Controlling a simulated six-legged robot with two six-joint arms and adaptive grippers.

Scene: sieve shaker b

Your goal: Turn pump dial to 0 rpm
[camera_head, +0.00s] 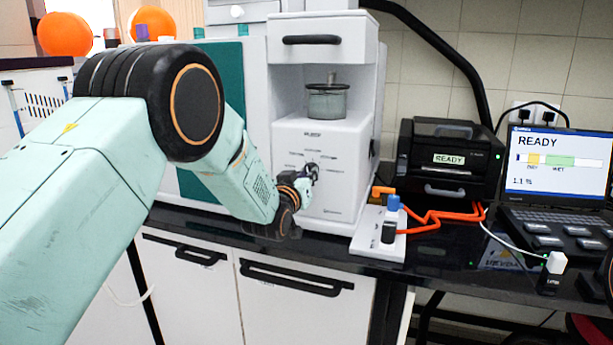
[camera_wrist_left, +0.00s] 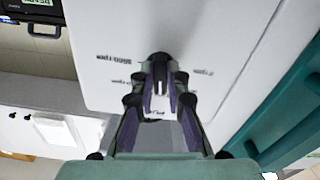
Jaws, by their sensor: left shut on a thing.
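The pump dial (camera_head: 313,168) is a small dark knob on the white front of the pump unit (camera_head: 338,205) in the head view. My left gripper (camera_head: 308,175) reaches it from the left and is shut on it. In the left wrist view my left gripper's two fingers (camera_wrist_left: 160,82) close around the dark dial (camera_wrist_left: 158,58). Printed rpm labels (camera_wrist_left: 203,72) show upside down around it. The fingers hide much of the dial, so I cannot tell exactly where its pointer stands. My right gripper is not in view.
A metal pot (camera_head: 328,103) stands on the pump unit. A teal cabinet side is left of the unit.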

